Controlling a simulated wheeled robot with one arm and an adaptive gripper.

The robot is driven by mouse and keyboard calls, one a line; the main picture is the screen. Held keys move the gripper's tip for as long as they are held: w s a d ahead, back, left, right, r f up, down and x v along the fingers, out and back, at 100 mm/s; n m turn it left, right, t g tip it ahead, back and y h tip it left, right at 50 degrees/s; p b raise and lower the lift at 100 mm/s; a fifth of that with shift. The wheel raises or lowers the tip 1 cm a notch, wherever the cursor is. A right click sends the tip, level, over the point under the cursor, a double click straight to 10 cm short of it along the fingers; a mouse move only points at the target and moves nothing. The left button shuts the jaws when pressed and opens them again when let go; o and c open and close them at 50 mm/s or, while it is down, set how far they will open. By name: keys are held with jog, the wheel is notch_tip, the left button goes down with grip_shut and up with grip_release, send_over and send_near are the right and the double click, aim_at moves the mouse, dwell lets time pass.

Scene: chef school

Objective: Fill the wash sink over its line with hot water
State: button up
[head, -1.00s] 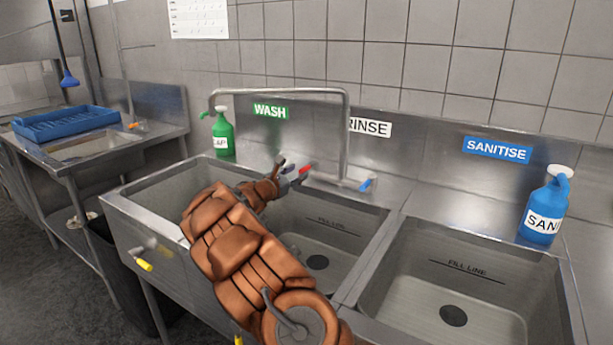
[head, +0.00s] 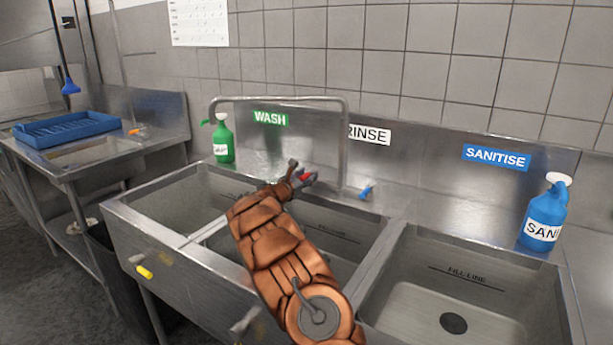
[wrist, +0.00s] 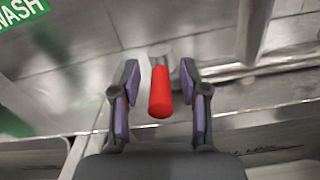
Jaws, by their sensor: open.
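The wash sink (head: 165,205) is the left basin, below the green WASH sign (head: 270,118). What I see of its inside looks empty, and part of it is hidden by my arm. The faucet (head: 345,135) is a tall metal arch whose spout end hangs over the left basin. Its red lever (head: 304,177) is at the back ledge; in the wrist view the red lever (wrist: 160,92) lies between my fingers with gaps on both sides. My gripper (wrist: 160,95) is open around it. A blue lever (head: 366,192) is to the right.
The middle and right basins (head: 425,300) have fill lines on their back walls. A green soap bottle (head: 223,140) stands at the back left and a blue sanitiser bottle (head: 545,212) at the right. A yellow-ended handle (head: 144,272) juts from the sink front.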

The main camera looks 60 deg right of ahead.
jog(key=shift+d, duration=0.15)
jog(key=shift+c, duration=0.3)
grip_shut()
dwell(0.4)
